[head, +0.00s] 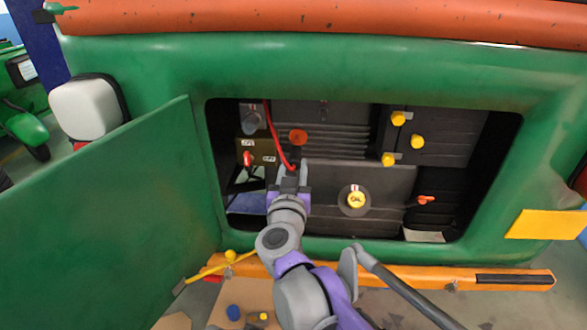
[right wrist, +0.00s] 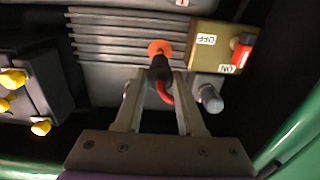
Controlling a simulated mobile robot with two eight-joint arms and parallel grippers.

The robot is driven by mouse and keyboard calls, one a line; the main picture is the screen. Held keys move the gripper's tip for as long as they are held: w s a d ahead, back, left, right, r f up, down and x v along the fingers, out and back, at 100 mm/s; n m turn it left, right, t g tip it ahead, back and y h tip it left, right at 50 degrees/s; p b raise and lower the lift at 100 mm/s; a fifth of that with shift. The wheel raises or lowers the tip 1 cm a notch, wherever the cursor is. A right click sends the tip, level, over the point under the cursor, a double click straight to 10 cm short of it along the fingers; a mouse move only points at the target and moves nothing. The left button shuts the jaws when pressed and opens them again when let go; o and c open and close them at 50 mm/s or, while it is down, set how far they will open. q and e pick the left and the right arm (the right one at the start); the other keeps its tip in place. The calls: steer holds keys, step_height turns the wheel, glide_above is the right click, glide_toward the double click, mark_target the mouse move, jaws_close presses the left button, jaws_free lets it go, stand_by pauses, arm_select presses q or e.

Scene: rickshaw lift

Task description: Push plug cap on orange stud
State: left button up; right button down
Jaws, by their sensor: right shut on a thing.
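The orange stud (head: 298,137) sits on the dark ribbed unit inside the open green compartment. In the right wrist view the stud's orange disc (right wrist: 159,47) shows just beyond the cap. My right gripper (head: 290,172) is inside the compartment, below the stud in the head view. In the right wrist view my right gripper (right wrist: 158,88) is shut on the black plug cap (right wrist: 158,72), whose red cable (right wrist: 166,93) trails between the fingers. The cap overlaps the disc's lower edge there; I cannot tell whether they touch. My left gripper is not in view.
A switch box (right wrist: 222,48) with ON and OFF labels and a red switch stands beside the stud. Several yellow caps (head: 398,118) are at the compartment's right. The green door (head: 120,200) stands open at left. An orange bar (head: 430,275) runs below the opening.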

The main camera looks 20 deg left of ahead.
mark_target(296, 154)
steer(key=shift+x, duration=2.7)
stand_by(2.0)
steer(key=shift+c, duration=2.2)
jaws_free()
steer(key=shift+c, duration=0.6)
steer(key=shift+v, duration=4)
